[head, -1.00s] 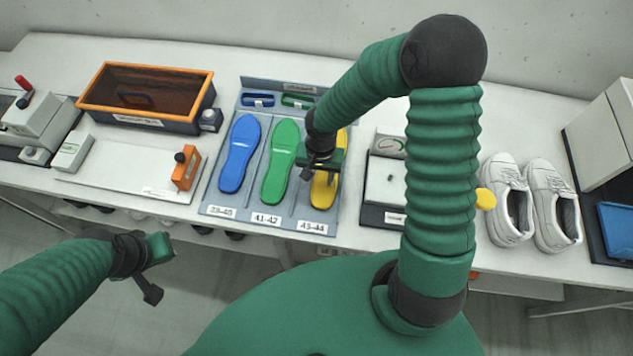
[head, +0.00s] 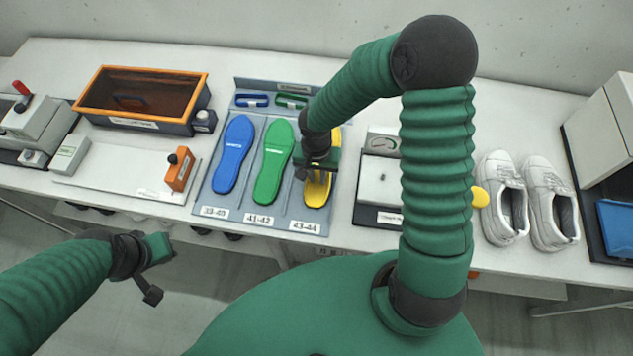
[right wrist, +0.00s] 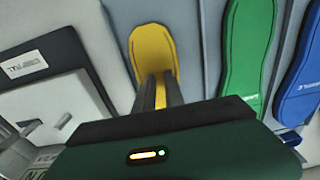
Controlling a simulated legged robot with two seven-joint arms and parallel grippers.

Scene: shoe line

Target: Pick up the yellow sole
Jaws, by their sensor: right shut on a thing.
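The yellow sole (head: 317,195) lies in the right-hand slot of the grey-blue tray (head: 218,203), above the label 43-44. My right gripper (head: 318,168) is over its middle and hides part of it. In the right wrist view, the two dark fingers are close together on the yellow sole (right wrist: 152,48), shut on it. The sole still appears at tray level; I cannot tell whether it is lifted. My left gripper (head: 155,270) hangs in front of the table, away from the tray; its jaw opening is unclear.
A blue sole (head: 233,153) and a green sole (head: 273,162) lie in the slots to the left. An orange-rimmed box (head: 140,97) stands further left. A white device (head: 378,182) is right of the tray, and white shoes (head: 501,200) stand further right.

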